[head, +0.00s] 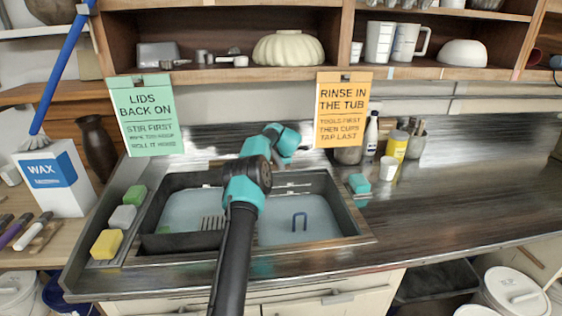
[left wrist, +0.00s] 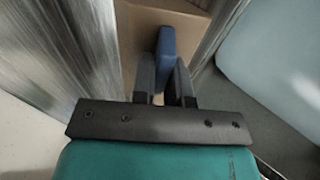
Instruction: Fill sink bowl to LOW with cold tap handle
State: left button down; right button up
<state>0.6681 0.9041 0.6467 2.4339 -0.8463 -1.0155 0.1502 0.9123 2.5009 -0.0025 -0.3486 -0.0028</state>
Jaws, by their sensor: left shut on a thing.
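My left gripper (left wrist: 165,74) is shut on a blue bar, the cold tap handle (left wrist: 166,42), with one dark finger on each side of it. In the head view my left arm reaches over the sink to its back edge; its fingers, the handle and the tap are hidden behind the wrist. The sink (head: 362,236) has a left and a right bowl, both with pale bluish water in them. I cannot make out a LOW mark or a running stream. My right gripper is in neither view.
Sponges (head: 106,244) lie left of the sink. A teal block (head: 359,184) and a white cup (head: 388,168) stand to its right.

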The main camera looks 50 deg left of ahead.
pick_arm(q)
jog(key=c, duration=1.1)
grip_release()
jog(key=shift+c, duration=0.2)
jog(key=shift+r, duration=0.1)
jog(key=v, duration=0.7)
jog(key=shift+d, duration=0.15)
